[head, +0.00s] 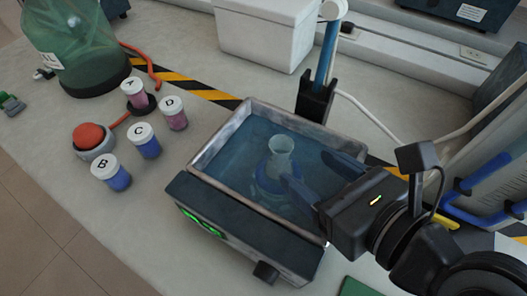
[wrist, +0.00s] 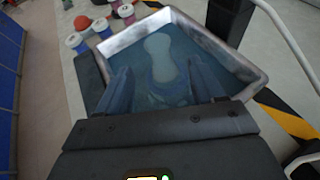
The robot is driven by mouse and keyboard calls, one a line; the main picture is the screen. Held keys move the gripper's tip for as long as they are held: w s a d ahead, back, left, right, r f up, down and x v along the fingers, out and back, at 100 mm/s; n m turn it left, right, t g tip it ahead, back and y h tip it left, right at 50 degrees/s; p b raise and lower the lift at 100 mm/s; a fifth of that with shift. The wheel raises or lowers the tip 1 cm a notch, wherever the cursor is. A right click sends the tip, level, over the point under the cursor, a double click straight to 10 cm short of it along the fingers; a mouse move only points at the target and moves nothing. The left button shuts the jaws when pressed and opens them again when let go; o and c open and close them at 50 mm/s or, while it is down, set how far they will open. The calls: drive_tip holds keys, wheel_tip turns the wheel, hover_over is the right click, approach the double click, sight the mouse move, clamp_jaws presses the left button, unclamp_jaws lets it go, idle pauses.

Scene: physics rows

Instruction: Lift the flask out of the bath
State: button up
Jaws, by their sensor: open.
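The flask (head: 280,160) stands upright in the blue water of the bath (head: 213,148), its neck above the surface and its body seen through the water. The bath is a rectangular metal basin with a dark front panel and green display. My gripper (head: 315,172) reaches in from the right, jaws open, with fingers low at the water beside the flask. In the wrist view the flask (wrist: 160,58) lies ahead between the two open fingers (wrist: 163,88). I cannot tell whether a finger touches it.
Lidded jars, including jar B (head: 111,172) and jar C (head: 143,141), stand left of the bath beside a red button (head: 90,137). A blue post in a black clamp (head: 316,99) rises at the bath's back edge. A blue-and-white rack (head: 490,165) stands at the right.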

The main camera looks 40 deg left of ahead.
sight(288, 154)
drive_tip(key=shift+w+a+f, duration=0.15)
drive_tip(key=shift+a+f, duration=0.05)
drive_tip(key=shift+a, duration=0.5)
drive_tip(key=shift+x, duration=3.45)
drive_tip(key=shift+f, duration=0.1)
drive_tip(key=shift+c, duration=0.5)
clamp_jaws()
